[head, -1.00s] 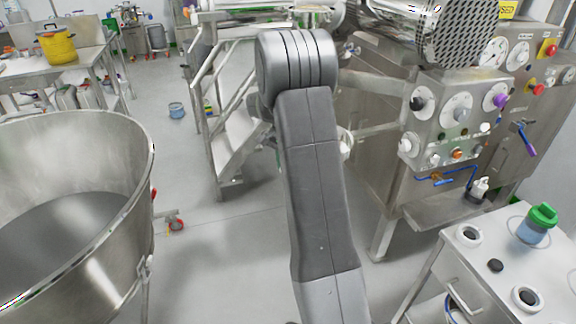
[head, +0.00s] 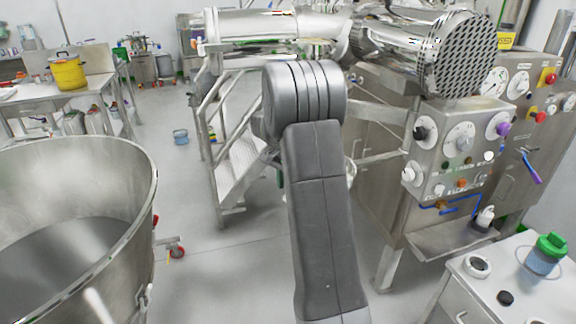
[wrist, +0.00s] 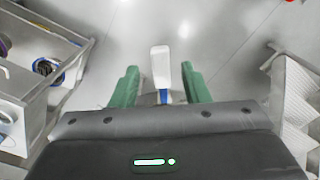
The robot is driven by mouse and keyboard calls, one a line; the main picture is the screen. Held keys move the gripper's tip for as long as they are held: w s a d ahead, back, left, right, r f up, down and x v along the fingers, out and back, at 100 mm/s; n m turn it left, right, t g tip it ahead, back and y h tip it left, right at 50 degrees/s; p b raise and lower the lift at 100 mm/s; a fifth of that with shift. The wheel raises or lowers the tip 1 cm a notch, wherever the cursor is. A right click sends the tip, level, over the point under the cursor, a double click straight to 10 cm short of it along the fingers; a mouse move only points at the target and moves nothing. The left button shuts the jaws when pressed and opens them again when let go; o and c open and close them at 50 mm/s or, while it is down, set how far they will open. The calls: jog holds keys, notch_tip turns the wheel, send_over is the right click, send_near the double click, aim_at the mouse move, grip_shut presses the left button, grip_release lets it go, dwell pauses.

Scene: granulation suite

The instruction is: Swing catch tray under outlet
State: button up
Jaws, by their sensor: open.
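My gripper (wrist: 163,86) shows in the wrist view with two green fingers spread apart. A white paddle-shaped piece (wrist: 161,64) with a blue part (wrist: 163,97) at its near end shows between the fingers; I cannot tell what it belongs to or whether it touches them. In the head view my arm hides the gripper. A steel shelf-like tray (head: 440,243) sticks out below the control panel; I cannot tell whether it is the catch tray. The rim of a pale round thing (head: 351,172) shows partly behind my arm. I cannot make out the outlet.
A large steel bowl (head: 150,195) stands at left. Steel steps (head: 232,168) are behind my arm. The steel machine (head: 376,165) with its control panel (head: 460,140) stands at right. A cart (head: 500,290) is at front right. Open floor (head: 225,265) lies between bowl and machine.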

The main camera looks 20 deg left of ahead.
notch_tip(320, 180, up, 11)
jog(key=b, duration=0.1)
jog(key=shift+f, duration=0.2)
dwell(0.4)
notch_tip(320, 180, down, 14)
jog(key=shift+r+p, duration=0.2)
jog(key=shift+p, duration=0.7)
jog(key=shift+s+d, duration=0.1)
jog(key=shift+d, duration=0.05)
